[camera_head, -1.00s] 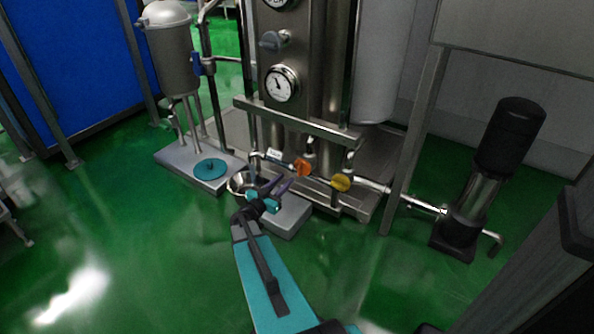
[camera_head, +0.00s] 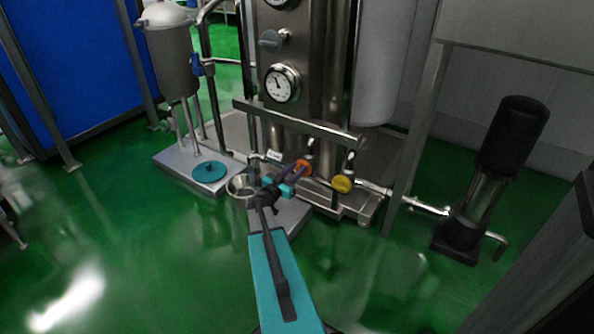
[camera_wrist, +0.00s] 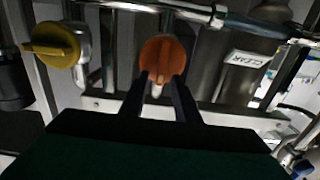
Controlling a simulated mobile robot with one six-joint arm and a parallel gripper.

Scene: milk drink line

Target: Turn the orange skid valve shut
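The orange skid valve (camera_head: 303,165) sits on the pipework low on the front of the steel skid. In the wrist view its round orange handle (camera_wrist: 166,58) is straight ahead, with a raised grip bar standing upright in the picture. My gripper (camera_head: 294,176) reaches up to it from below. In the wrist view my two dark fingers (camera_wrist: 162,84) are apart, one on each side of the lower end of the grip bar. I cannot tell whether they touch it.
A yellow valve (camera_head: 342,183) is close by on the right; it shows at left in the wrist view (camera_wrist: 55,46). A white "CLEAR" label (camera_wrist: 247,59) is beside the orange valve. A black pump (camera_head: 488,170) stands right.

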